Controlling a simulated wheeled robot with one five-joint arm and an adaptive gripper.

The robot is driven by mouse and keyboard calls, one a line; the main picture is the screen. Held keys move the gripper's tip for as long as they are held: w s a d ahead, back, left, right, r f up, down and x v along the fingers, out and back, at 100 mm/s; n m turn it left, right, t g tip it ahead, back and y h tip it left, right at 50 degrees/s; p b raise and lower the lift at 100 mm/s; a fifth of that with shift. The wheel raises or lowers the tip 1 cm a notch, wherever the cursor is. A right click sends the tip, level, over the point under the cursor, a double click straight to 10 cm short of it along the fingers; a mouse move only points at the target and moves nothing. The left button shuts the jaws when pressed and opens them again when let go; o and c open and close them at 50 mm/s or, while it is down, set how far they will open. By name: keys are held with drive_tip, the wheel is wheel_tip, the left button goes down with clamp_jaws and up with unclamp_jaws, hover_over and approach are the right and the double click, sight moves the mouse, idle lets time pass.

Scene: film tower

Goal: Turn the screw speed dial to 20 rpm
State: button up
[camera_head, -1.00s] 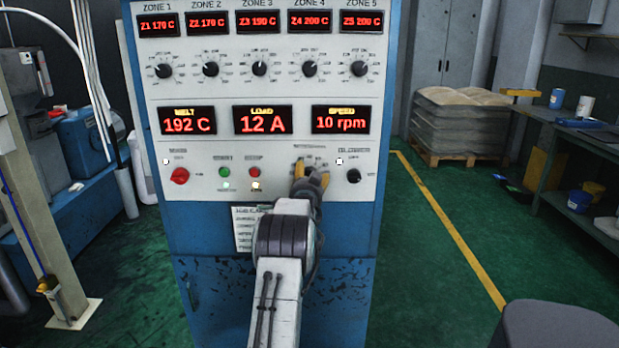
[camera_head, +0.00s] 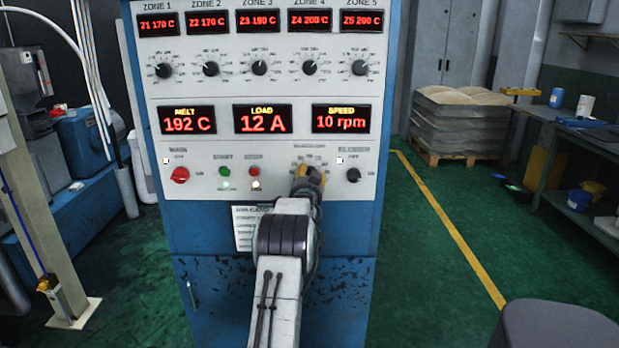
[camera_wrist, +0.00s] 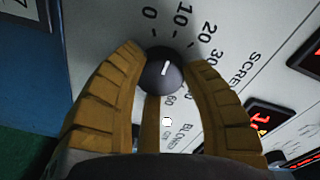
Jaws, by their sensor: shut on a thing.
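The screw speed dial (camera_wrist: 160,76) is a round black knob with a white pointer line, in the upper middle of the wrist view. Its printed scale runs around it, with 0, 10, 20 and 30 legible; the pointer aims toward the 10 side. My gripper (camera_wrist: 168,62) has its yellow-brown fingers on both sides of the knob, shut on it. In the head view my gripper (camera_head: 309,172) covers the knob at the panel's lower row. The speed display (camera_head: 340,119) reads 10 rpm.
The blower switch (camera_head: 353,175) is just right of my gripper. Green and red buttons (camera_head: 254,172) and the red main switch (camera_head: 180,175) lie to the left. Zone knobs (camera_head: 260,68) and displays are above. Green floor is open to the right.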

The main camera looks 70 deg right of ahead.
drive_tip(key=shift+c, duration=0.9)
drive_tip(key=shift+m+b, duration=0.4)
drive_tip(key=shift+b, duration=0.1)
drive_tip(key=m+b, duration=0.4)
drive_tip(key=b, duration=0.1)
drive_tip(key=shift+m+b, duration=0.3)
drive_tip(key=shift+m, duration=0.1)
drive_tip(key=shift+r+b, duration=0.2)
drive_tip(key=shift+b, duration=0.1)
drive_tip(key=shift+w, duration=0.1)
drive_tip(key=o, duration=0.8)
drive_tip(key=shift+c, duration=0.2)
drive_tip(key=o, duration=0.4)
drive_tip(key=shift+f, duration=0.15)
